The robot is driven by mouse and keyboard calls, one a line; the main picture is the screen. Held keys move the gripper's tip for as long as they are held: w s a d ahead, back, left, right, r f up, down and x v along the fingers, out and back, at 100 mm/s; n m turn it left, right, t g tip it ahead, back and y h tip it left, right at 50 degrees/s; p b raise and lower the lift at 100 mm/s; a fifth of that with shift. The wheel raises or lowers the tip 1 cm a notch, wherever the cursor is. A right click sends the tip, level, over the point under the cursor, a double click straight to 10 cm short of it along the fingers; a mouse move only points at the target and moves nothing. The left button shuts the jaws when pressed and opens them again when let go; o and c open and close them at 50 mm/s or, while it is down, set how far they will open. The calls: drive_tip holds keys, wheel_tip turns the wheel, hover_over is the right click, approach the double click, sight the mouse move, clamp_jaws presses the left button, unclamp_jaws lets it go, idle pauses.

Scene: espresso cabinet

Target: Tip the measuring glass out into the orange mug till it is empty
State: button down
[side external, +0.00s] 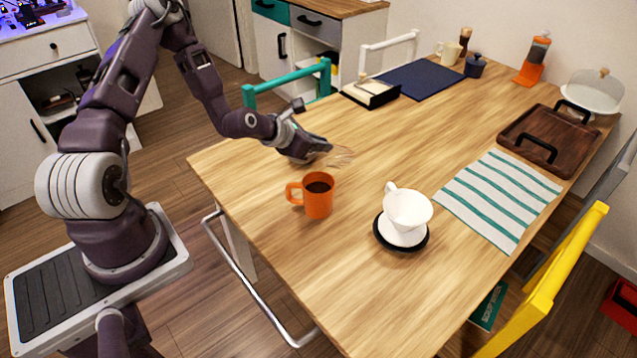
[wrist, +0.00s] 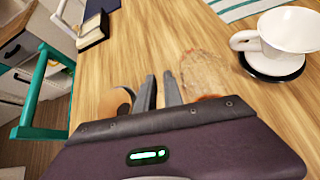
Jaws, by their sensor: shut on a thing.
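The orange mug (side external: 318,203) stands upright on the wooden table, handle to the left, with dark contents inside. My gripper (side external: 322,148) is shut on the clear measuring glass (side external: 341,158), which appears tipped well over to the right in the side view. The glass is just above and beyond the mug's rim in that picture; whether its mouth is over the mug I cannot tell. In the wrist view the glass (wrist: 203,70) shows beside my fingers (wrist: 160,90), faint and see-through. What is left in it, and any stream, I cannot make out.
A white dripper (side external: 407,210) on a black-rimmed saucer (side external: 381,238) stands right of the mug. Beyond lie a striped cloth (side external: 497,197), a dark wooden tray (side external: 530,135), a black box (side external: 368,93) and a navy mat (side external: 422,80). The table's near edge is clear.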

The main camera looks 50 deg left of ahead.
sight(332, 150)
drive_tip(key=g, duration=0.1)
drive_tip(key=w+f+g, duration=0.1)
drive_tip(key=g, duration=0.1)
drive_tip(key=shift+w+f+g, duration=0.1)
drive_tip(key=shift+g, duration=0.2)
drive_tip(key=shift+w+f+g, duration=0.85)
drive_tip(key=shift+f+g, duration=0.05)
drive_tip(key=shift+f, duration=0.15)
drive_tip(key=shift+w+f+g, duration=0.15)
drive_tip(key=shift+w+g, duration=0.35)
drive_tip(key=shift+g, duration=0.1)
drive_tip(key=shift+f+g, duration=0.2)
drive_tip(key=shift+g, duration=0.1)
drive_tip(key=shift+w+f+g, duration=0.25)
drive_tip(key=shift+w+g, duration=0.5)
drive_tip(key=shift+g, duration=0.15)
drive_tip(key=shift+w+f+g, duration=0.2)
drive_tip(key=shift+w+g, duration=0.5)
drive_tip(key=shift+g, duration=0.2)
